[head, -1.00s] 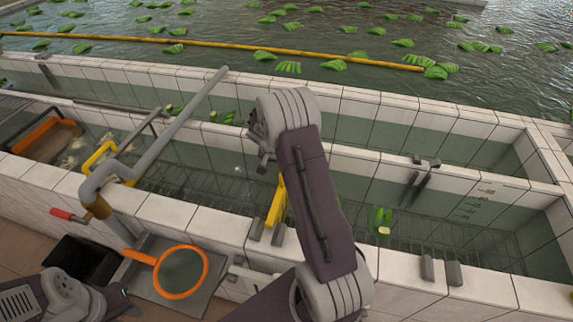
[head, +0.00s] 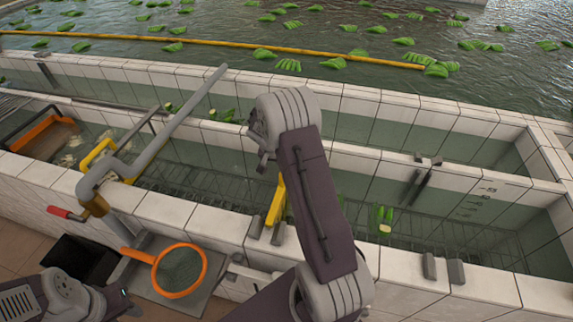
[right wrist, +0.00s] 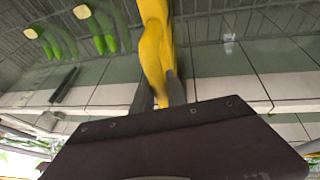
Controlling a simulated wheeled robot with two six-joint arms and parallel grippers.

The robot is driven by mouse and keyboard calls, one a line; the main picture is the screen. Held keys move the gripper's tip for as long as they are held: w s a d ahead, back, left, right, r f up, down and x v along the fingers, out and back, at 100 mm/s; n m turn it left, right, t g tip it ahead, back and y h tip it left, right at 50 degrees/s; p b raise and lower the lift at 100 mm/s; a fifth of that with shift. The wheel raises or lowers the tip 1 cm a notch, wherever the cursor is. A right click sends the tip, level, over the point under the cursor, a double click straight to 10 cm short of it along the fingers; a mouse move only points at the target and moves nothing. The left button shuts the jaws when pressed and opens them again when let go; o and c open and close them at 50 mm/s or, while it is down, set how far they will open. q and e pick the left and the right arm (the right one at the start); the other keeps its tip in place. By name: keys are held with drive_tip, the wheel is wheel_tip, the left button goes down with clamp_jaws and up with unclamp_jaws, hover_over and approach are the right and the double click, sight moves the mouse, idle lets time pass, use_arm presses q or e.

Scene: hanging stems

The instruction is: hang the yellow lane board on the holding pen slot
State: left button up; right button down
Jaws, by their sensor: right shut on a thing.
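The yellow lane board (head: 277,202) shows as a narrow upright strip beside my right arm in the head view, just above a pair of dark grey brackets (head: 266,231) on the near tiled wall. I cannot tell whether it sits between them. In the right wrist view the board (right wrist: 153,40) runs up from my right gripper (right wrist: 168,92), which is shut on it. My arm hides that gripper in the head view. I cannot tell which bracket pair is the holding pen slot. My left arm shows at the lower left, with its gripper out of view.
Other bracket pairs stand on the near wall (head: 442,268) and the middle wall (head: 427,161). Green banana pieces (head: 384,219) are in the near trough. A grey pipe (head: 160,130), a yellow frame (head: 99,154) and an orange hoop (head: 204,270) are at the left.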

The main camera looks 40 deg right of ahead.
drive_tip(key=shift+f, duration=0.15)
unclamp_jaws()
idle(0.5)
drive_tip(key=p+v, duration=0.3)
drive_tip(key=v, duration=0.7)
drive_tip(key=shift+p, duration=0.3)
idle(0.3)
idle(0.4)
